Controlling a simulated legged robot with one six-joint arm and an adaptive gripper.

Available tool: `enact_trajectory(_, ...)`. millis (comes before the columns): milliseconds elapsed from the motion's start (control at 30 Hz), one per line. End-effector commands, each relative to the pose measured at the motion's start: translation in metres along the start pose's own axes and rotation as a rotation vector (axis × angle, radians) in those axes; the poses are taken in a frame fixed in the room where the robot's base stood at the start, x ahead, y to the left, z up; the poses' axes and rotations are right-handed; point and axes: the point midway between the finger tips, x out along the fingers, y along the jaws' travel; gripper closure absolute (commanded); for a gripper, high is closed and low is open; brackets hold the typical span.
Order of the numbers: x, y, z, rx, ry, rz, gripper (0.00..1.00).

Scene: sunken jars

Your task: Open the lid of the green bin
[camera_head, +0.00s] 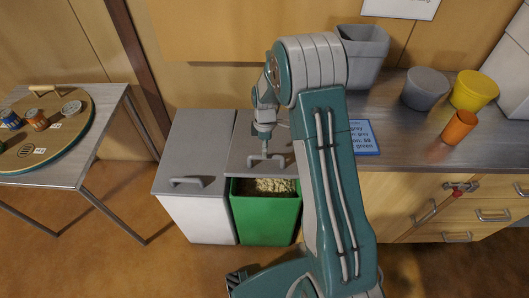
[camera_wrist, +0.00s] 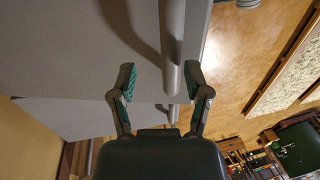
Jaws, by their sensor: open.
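The green bin (camera_head: 265,222) stands on the floor beside the counter. Its grey lid (camera_head: 240,160) is partly raised, and pale yellowish contents (camera_head: 270,186) show between the lid's front edge and the bin's rim. The lid has a bar handle (camera_head: 277,158) near its front edge. My gripper (camera_head: 264,151) is over the lid at this handle, pointing down. In the wrist view my gripper (camera_wrist: 160,82) is open, and a grey handle bar (camera_wrist: 172,45) reaches between the fingers, nearer the right finger. I cannot tell whether they touch.
A white bin (camera_head: 205,218) with a closed grey lid stands directly left. The counter (camera_head: 410,150) on the right holds a blue sign (camera_head: 363,137), a grey pot (camera_head: 425,90), a yellow pot (camera_head: 474,90) and an orange cup (camera_head: 459,127). A table (camera_head: 95,165) stands far left.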

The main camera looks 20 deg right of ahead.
Motion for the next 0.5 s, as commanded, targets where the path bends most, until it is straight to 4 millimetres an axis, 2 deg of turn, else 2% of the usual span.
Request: enact_trajectory(500,-0.03,0.009,0.0,0.0,0.0,0.001,0.38)
